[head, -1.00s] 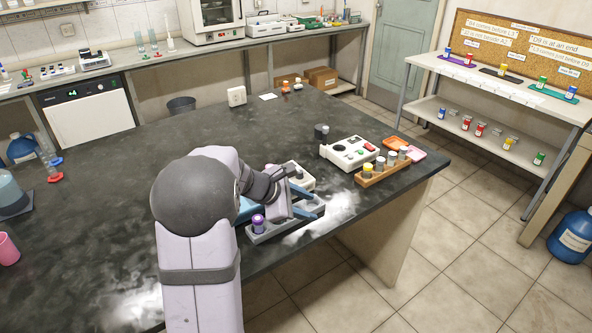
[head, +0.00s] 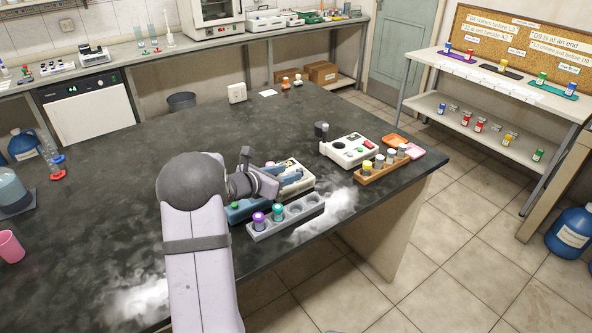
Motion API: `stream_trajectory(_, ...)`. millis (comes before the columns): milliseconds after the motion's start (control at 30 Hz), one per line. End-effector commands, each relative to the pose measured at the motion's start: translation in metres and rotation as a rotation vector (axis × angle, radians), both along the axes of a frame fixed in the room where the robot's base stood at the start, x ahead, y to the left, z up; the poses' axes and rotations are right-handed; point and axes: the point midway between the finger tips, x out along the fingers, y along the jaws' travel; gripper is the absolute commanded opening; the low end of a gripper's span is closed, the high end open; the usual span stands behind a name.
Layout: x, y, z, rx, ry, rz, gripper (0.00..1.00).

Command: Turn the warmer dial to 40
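My gripper (head: 296,178) is low over a white and blue device near the middle of the bench. Its blue fingers point right across the device's white top (head: 297,166). The gap between the fingertips is too small to judge, and I cannot tell whether they touch anything. The device's blue part (head: 240,212) shows at its left end, with a small green spot. My arm and gripper cover much of the device. No dial or number 40 can be made out on it. Another white device (head: 350,150) with dark knobs and red and green buttons stands to the right.
A grey rack (head: 290,219) just in front of my gripper holds a purple-capped and a teal-capped vial; its other visible holes look empty.

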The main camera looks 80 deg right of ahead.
Motion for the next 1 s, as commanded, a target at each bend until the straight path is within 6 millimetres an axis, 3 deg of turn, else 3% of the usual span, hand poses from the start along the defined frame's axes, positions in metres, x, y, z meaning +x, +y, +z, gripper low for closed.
stream_trajectory(400, -0.021, -0.038, -0.017, -0.001, -0.001, -0.003, 0.38)
stream_trajectory(800, -0.023, -0.043, -0.02, -0.001, -0.001, -0.002, 0.38)
stream_trajectory(967, -0.023, -0.043, -0.02, -0.001, -0.001, -0.002, 0.02)
stream_trajectory(1000, -0.023, -0.043, -0.02, -0.001, -0.001, -0.002, 0.0)
